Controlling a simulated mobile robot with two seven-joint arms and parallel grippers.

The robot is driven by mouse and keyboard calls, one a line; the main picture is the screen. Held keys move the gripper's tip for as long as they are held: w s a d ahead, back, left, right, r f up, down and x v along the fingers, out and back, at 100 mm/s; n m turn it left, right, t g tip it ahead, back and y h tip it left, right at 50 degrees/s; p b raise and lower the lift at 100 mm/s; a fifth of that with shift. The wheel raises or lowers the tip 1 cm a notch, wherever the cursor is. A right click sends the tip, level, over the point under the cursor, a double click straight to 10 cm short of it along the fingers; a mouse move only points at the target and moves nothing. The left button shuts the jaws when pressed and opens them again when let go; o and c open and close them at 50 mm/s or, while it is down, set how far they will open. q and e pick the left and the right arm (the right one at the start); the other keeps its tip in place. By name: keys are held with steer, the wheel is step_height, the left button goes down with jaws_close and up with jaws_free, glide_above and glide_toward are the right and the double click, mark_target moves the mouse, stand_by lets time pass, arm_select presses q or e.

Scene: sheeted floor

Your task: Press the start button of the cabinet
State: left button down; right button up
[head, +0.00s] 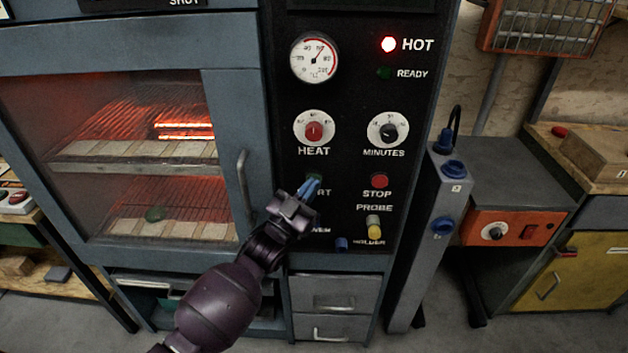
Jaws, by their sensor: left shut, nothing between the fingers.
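The cabinet (130,45) is a blue-grey oven with a glass door and a black control panel (350,105). The start button (315,177) is on the panel's lower left; its label is partly covered, with only "RT" readable. My left gripper (311,186) is shut and empty, its blue fingertips right at the start button. I cannot tell whether they touch it. The red stop button (380,181) is to the right. My right gripper is not in view.
Above are the red heat knob (314,131), the minutes knob (389,131) and a round gauge (315,59). The red hot lamp (388,44) is lit; the ready lamp (384,73) is dark. The door handle (243,188) stands out left of my gripper. A grey post (428,250) stands right.

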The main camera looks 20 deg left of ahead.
arm_select(q)
steer(key=shift+s+d, duration=0.2)
steer(key=shift+s, duration=0.5)
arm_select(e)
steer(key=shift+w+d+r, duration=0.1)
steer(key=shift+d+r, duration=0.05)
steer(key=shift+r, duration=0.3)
arm_select(q)
steer(key=shift+p, duration=0.3)
steer(key=s+p, duration=0.1)
steer(key=s, duration=0.1)
steer(key=s+d+p, duration=0.1)
steer(key=s, duration=0.1)
steer(key=shift+s+d, duration=0.2)
steer(key=shift+s, duration=0.2)
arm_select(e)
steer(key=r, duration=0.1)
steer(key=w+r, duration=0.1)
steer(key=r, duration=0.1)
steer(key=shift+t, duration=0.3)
